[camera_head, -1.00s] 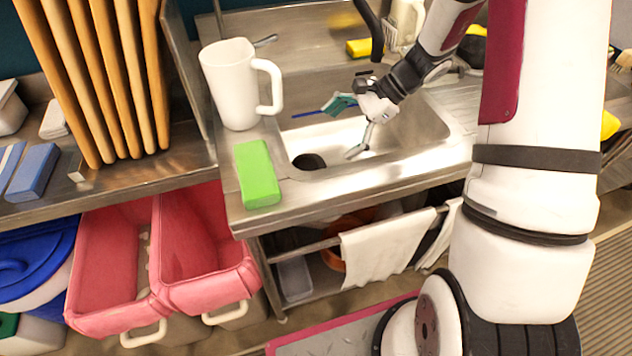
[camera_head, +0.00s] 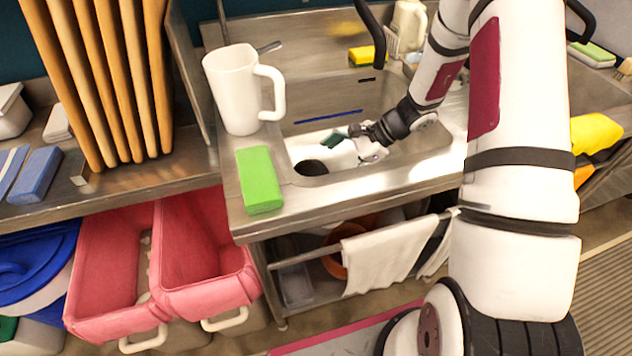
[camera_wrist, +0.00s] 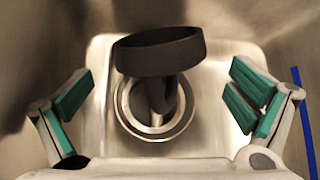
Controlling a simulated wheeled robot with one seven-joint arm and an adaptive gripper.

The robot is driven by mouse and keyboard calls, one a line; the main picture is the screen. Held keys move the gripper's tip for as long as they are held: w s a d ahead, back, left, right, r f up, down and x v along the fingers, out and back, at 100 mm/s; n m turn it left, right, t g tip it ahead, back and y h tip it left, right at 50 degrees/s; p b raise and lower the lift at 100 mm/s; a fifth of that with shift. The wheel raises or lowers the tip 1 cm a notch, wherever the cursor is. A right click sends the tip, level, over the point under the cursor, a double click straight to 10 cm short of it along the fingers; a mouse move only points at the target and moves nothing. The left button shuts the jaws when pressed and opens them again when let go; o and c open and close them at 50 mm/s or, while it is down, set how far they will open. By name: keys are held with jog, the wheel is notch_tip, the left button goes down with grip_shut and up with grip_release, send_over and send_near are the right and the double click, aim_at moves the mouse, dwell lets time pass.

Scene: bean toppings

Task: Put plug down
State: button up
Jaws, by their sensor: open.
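My gripper (camera_wrist: 160,92) is open, with one green-padded finger at each side of the wrist view. It also shows low inside the sink basin in the head view (camera_head: 350,141). Between the fingers in the wrist view is the dark plug (camera_wrist: 160,52), a wide dark disc with a thick stem below it. The stem overlaps the round metal drain (camera_wrist: 133,120); I cannot tell whether it is seated there. No finger touches the plug in the wrist view. In the head view a dark oval (camera_head: 311,168) lies at the drain area, left of my gripper.
The metal sink (camera_head: 345,197) has walls around my gripper. A blue strip (camera_head: 328,117) marks its back wall. A white pitcher (camera_head: 232,90) and green block (camera_head: 259,180) stand on the left rim. A black faucet (camera_head: 372,30) hangs over the back.

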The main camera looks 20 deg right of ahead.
aim_at(325, 171)
jog(key=shift+x, duration=2.4)
jog(key=c, duration=1.2)
